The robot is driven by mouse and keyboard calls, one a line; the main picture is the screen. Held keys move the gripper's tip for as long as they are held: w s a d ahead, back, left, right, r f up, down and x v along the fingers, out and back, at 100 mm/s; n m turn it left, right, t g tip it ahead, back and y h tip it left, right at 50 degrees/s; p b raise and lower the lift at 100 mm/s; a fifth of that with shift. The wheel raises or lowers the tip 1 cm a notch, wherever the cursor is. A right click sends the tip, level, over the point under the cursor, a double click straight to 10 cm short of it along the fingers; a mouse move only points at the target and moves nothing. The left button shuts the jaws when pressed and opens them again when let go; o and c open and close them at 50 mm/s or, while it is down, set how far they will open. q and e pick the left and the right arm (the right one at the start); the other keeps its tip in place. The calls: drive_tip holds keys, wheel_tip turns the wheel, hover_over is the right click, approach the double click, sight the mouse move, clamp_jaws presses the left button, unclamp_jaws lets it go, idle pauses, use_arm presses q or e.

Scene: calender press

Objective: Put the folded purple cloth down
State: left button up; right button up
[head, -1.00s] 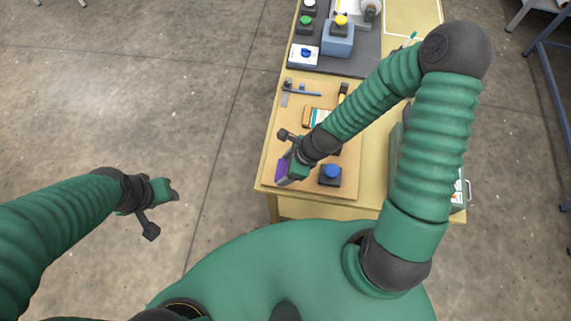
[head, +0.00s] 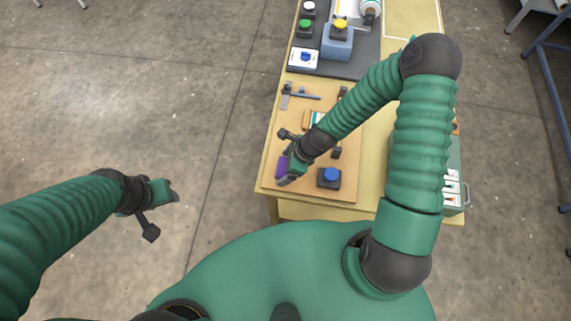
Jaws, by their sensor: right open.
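The folded purple cloth (head: 281,167) shows as a small purple patch at the near left part of the wooden board (head: 342,190) on the table. My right gripper (head: 287,178) is open right at the cloth and hides part of it. I cannot tell whether the fingers touch it. My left gripper (head: 172,192) is away from the table, over the floor at the left. Its fingers are too unclear to tell open from shut.
A black box with a blue button (head: 329,177) stands just right of my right gripper. A square-like tool (head: 298,95) lies farther back on the board. Green, white and yellow buttons (head: 340,24) stand at the back. A green toolbox (head: 453,170) is at the right.

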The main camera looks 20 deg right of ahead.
drive_tip(key=s+d+r+n+h+b, duration=0.1)
drive_tip(key=s+d+r+n+h, duration=0.1)
drive_tip(key=r+n, duration=0.6)
drive_tip(key=s+d+r+n+h+b, duration=0.1)
drive_tip(key=s+d+r+n, duration=0.3)
drive_tip(key=r+n, duration=0.5)
drive_tip(key=n+h, duration=0.1)
drive_tip(key=n, duration=0.6)
drive_tip(key=shift+s+r, duration=0.2)
drive_tip(key=shift+r, duration=0.1)
drive_tip(key=shift+a, duration=0.15)
drive_tip(key=shift+d, duration=0.2)
